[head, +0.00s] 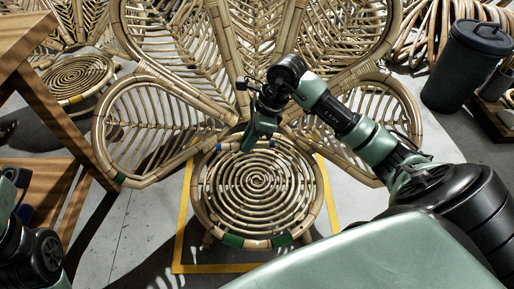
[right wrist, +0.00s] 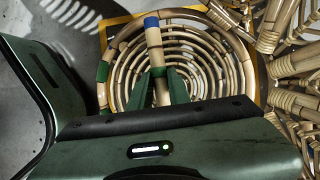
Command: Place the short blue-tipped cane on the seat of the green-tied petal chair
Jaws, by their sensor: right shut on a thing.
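The petal chair with green ties stands in the middle of the head view. Its round spiral seat (head: 258,182) has green ties on the front rim. The seat (right wrist: 205,60) also shows in the right wrist view. My right gripper (head: 255,138) is over the back part of the seat. In the right wrist view, its green fingers (right wrist: 162,85) are shut on the short cane (right wrist: 155,50), whose blue tip points up the picture. I cannot tell whether the cane touches the seat. In the head view most of the cane is hidden. Only my left arm's links show at the lower left.
A yellow floor outline (head: 180,225) surrounds the chair. Another petal chair with a yellow-tied seat (head: 75,75) stands at the back left, beyond a wooden bench (head: 50,95). A dark lidded bin (head: 462,70) and coiled canes (head: 430,25) are at the back right.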

